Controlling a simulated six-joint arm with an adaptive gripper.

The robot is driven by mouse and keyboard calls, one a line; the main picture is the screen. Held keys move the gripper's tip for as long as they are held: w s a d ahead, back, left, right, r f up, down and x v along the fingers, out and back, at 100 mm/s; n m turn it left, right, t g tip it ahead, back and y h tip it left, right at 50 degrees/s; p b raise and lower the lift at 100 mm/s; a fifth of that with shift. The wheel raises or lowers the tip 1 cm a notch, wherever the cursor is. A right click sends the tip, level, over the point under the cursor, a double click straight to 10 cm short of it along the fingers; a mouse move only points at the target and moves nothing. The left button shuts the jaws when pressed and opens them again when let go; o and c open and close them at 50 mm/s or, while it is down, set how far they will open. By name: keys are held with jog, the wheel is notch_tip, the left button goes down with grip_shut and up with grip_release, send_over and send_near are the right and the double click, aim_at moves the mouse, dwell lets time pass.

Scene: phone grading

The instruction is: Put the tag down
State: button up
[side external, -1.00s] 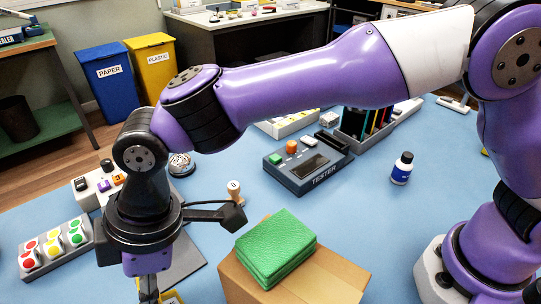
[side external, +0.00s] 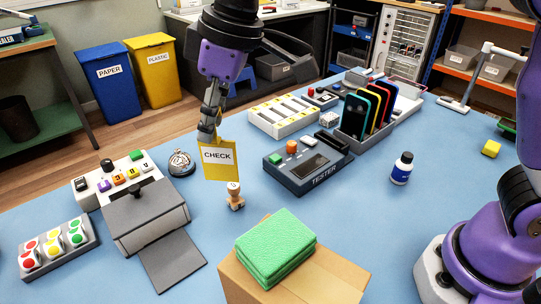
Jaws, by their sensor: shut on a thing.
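My gripper (side external: 207,135) is shut on a yellow tag (side external: 221,174). The tag has a white panel reading CHECK. The upper edge of the tag is at my fingertips. How high it is above the table I cannot tell exactly.
A grey printer-like device (side external: 145,220) stands at left, beside a button box (side external: 118,178) and a tray of coloured stickers (side external: 58,247). A bell (side external: 181,162), a tester (side external: 308,160), a phone rack (side external: 375,125) and a cardboard box (side external: 318,280) with green cloths (side external: 274,245) surround the tag.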

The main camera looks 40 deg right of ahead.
jog(key=s+d+f+m+h, duration=0.1)
jog(key=s+d+m+h, duration=0.25)
jog(key=d+m, duration=1.15)
jog(key=s+d+m+h, duration=0.2)
jog(key=s+d+m, duration=0.35)
jog(key=d, duration=1.75)
jog(key=s+d+f+m+g, duration=0.1)
jog(key=s+d+f, duration=0.4)
jog(key=d+f, duration=0.6)
jog(key=shift+d+f+m, duration=0.15)
jog(key=shift+d+m, duration=0.2)
jog(key=shift+d, duration=0.15)
jog(key=shift+f, duration=0.15)
jog(key=o, duration=0.8)
jog(key=shift+o, duration=0.2)
